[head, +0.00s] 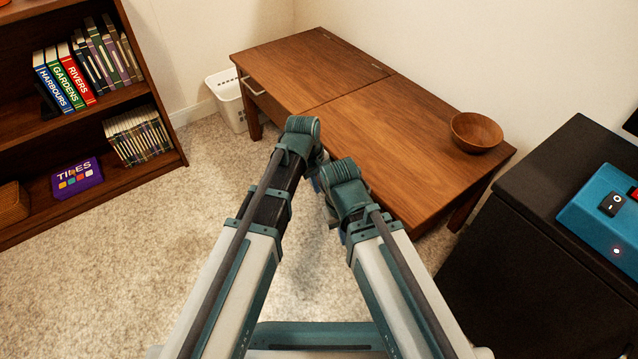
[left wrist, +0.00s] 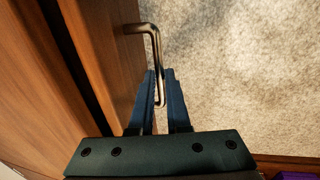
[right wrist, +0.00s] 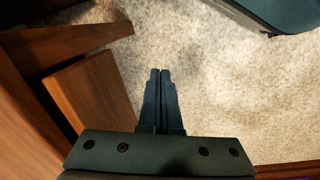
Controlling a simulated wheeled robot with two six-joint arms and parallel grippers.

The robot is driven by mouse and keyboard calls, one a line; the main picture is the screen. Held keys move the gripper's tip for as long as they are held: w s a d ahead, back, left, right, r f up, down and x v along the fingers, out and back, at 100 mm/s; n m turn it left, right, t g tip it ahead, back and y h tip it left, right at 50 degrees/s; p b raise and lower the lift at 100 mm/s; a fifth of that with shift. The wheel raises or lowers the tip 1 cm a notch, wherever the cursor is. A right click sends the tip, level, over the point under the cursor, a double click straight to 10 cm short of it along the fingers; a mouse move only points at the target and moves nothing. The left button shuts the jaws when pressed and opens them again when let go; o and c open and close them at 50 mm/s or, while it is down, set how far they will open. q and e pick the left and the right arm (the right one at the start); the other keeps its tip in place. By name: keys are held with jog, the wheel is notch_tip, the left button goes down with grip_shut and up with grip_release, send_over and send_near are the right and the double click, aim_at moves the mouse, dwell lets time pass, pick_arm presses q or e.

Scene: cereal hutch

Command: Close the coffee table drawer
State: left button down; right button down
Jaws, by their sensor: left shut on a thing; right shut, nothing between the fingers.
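The coffee table (head: 370,120) is brown wood and stands against the back wall. In the left wrist view a wooden front (left wrist: 112,55) bears a metal bar handle (left wrist: 152,30). A dark gap runs between this front and the wood to its left. How far the drawer stands out is hidden by my arms in the head view. My left gripper (left wrist: 160,75) is shut on the handle, with the bar's lower end between its fingers. My right gripper (right wrist: 160,73) is shut and empty over the carpet, just right of brown wooden parts (right wrist: 88,95) of the furniture.
A wooden bowl (head: 476,131) sits on the tabletop's right end. A bookcase (head: 150,92) is at left, a black cabinet (head: 545,190) at right. Carpet between is clear.

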pick_arm(q)
jog(key=w+d, duration=0.2)
jog(key=d, duration=0.1)
jog(key=shift+w+d, duration=0.3)
jog(key=shift+w, duration=0.05)
jog(key=c, duration=0.9)
grip_release()
jog(key=shift+r, duration=0.1)
jog(key=r+p, duration=0.4)
jog(key=s+a+r+p, duration=0.1)
jog(key=r+p, duration=0.4)
jog(key=a+r+p, duration=0.1)
jog(key=r+p, duration=0.3)
jog(key=shift+s+a+r+p, duration=0.1)
jog(key=shift+s+r+p, duration=0.1)
jog(key=shift+s+p, duration=0.15)
